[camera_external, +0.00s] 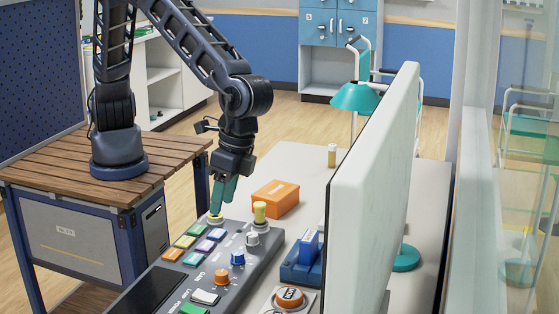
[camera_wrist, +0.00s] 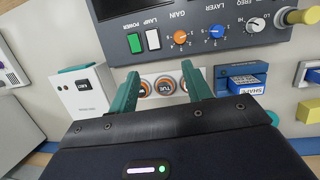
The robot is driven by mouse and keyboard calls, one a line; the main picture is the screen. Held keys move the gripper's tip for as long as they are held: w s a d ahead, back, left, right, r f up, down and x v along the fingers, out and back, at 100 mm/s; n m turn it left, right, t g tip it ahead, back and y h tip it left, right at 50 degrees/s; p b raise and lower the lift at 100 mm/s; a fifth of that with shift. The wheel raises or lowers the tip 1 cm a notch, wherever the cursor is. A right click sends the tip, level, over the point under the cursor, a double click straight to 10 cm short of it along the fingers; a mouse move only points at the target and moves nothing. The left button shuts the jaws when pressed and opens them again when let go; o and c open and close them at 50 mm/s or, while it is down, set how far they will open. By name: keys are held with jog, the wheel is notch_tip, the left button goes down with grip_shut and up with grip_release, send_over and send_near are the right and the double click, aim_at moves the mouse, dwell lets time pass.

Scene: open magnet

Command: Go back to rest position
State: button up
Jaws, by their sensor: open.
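My gripper (camera_external: 221,198) hangs fingers-down over the far left end of the grey control panel (camera_external: 146,288) in the external view. Its teal fingertips are close to a yellow round part (camera_external: 215,218) on the panel; I cannot tell whether they touch. In the wrist view, the two teal fingers of my gripper (camera_wrist: 161,82) are apart with nothing held between them. Beyond them shows a row of round orange-ringed buttons (camera_wrist: 165,86). The panel (camera_wrist: 200,52) fills the top, with green and white rockers and orange, blue and white knobs.
An orange box (camera_external: 275,198) stands behind the panel. A yellow lever (camera_external: 260,211) rises at the panel's far right corner. The air left of my gripper looks clear.

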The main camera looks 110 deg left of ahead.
jog(key=s+a+r+t, duration=0.1)
jog(key=s+a+r, duration=0.2)
jog(key=a+r, duration=0.4)
jog(key=s+a+r+t+h, duration=0.1)
jog(key=s+a+r, duration=0.35)
jog(key=a, duration=0.55)
jog(key=s+a+r+t, duration=0.1)
jog(key=s+a+r, duration=0.2)
jog(key=a+r, duration=0.4)
jog(key=s+a+t+y, duration=0.1)
jog(key=s+a+t, duration=0.1)
jog(key=s+a, duration=0.7)
jog(key=s+a+t+y, duration=0.1)
jog(key=s+a+t, duration=0.1)
jog(key=s+a, duration=0.7)
jog(key=s, duration=0.5)
jog(key=shift+s, duration=0.4)
